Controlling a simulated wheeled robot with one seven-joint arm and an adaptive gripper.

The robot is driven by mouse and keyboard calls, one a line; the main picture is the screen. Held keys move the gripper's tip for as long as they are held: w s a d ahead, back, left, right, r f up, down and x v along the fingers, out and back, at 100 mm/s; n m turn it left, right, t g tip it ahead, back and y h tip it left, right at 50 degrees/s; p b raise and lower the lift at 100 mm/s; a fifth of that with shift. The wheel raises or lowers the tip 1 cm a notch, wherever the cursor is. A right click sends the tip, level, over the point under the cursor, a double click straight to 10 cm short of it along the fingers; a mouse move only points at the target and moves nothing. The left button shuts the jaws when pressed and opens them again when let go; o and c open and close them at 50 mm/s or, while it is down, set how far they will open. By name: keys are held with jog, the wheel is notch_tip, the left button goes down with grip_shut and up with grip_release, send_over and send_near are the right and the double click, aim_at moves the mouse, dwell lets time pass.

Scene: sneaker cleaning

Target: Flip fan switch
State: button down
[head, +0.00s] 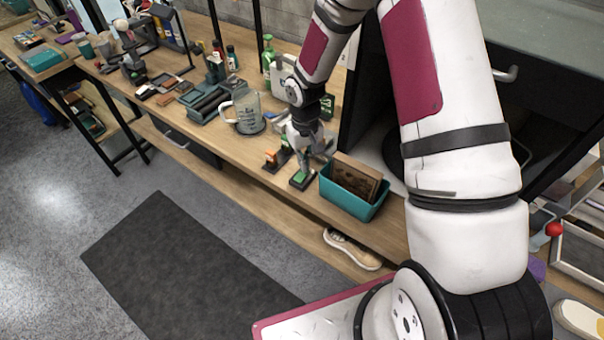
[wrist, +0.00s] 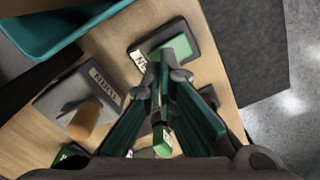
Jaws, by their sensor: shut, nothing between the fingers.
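Several small dark switch boxes sit on the wooden bench. One has a green rocker (head: 301,179) and lies near the bench's front edge, left of the teal bin; in the wrist view this green switch (wrist: 173,46) is at top centre. Another switch has an orange part (head: 274,157) and sits further left; the wrist view shows an orange switch (wrist: 85,118) with a pale label. I cannot tell from the labels which one is the fan's. My gripper (head: 303,168) is shut and empty, pointing down just at the green switch. Its fingertips (wrist: 168,65) overlap the switch's near edge; contact is unclear.
A teal bin (head: 346,205) holding brown boards stands close on the right. A clear measuring jug (head: 247,112) stands to the left on the bench (head: 222,135). A green bottle (head: 268,52) is at the back. A shoe (head: 352,249) rests on the lower shelf.

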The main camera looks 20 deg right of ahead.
jog(key=shift+f+b, duration=0.35)
jog(key=shift+f, duration=0.9)
dwell(0.7)
jog(key=shift+r+p, duration=0.95)
jog(key=shift+r, duration=2.6)
